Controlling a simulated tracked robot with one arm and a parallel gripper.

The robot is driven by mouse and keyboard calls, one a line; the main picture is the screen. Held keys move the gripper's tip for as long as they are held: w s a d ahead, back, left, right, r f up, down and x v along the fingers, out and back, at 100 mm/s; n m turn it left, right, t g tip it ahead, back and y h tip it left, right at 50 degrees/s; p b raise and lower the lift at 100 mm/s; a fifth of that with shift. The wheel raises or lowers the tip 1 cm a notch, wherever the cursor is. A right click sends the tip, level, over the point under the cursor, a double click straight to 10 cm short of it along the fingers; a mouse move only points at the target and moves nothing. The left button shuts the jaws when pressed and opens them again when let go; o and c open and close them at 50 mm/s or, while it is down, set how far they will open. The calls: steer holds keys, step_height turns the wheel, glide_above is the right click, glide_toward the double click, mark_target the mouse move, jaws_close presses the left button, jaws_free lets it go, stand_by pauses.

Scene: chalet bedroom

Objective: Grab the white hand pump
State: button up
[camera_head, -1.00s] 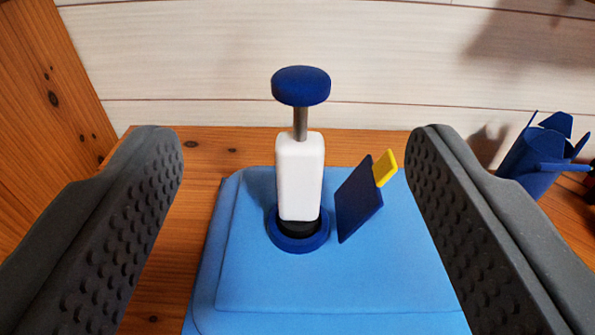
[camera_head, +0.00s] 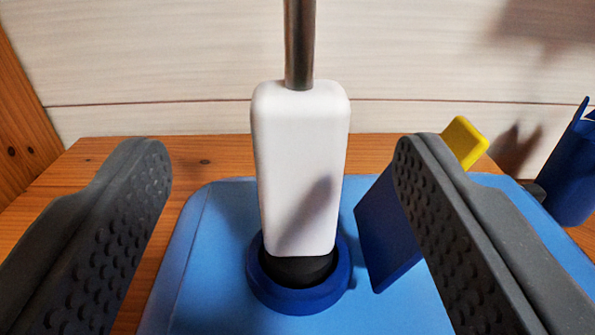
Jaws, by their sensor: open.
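The white hand pump (camera_head: 301,170) stands upright in a round blue holder (camera_head: 300,295) with a black part at its foot. Its metal rod (camera_head: 299,45) rises out of the top of the frame, so the blue knob is out of view. My gripper (camera_head: 283,150) is open, with one dark studded finger on each side of the pump's white body. Clear gaps show between the body and both fingers. A shadow falls on the lower right of the body.
The holder sits on a light blue base (camera_head: 205,235) on a wooden surface (camera_head: 215,160). A tilted dark blue plate (camera_head: 385,235) with a yellow tab (camera_head: 465,142) stands right of the pump, partly behind the right finger. A blue container (camera_head: 575,165) is at the right edge. A pale plank wall is behind.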

mark_target(297, 78)
steer(key=shift+w+f, duration=0.15)
steer(key=shift+w, duration=1.1)
steer(key=shift+w+r, duration=0.2)
steer(key=shift+w, duration=0.4)
steer(key=shift+w+d+f+b, duration=0.1)
steer(key=shift+w+b, duration=0.25)
steer(key=shift+w, duration=0.2)
steer(key=shift+w+d+b, duration=0.15)
steer(key=shift+w+b, duration=0.25)
steer(key=shift+w, duration=1.6)
jaws_close()
steer(key=shift+r, duration=0.25)
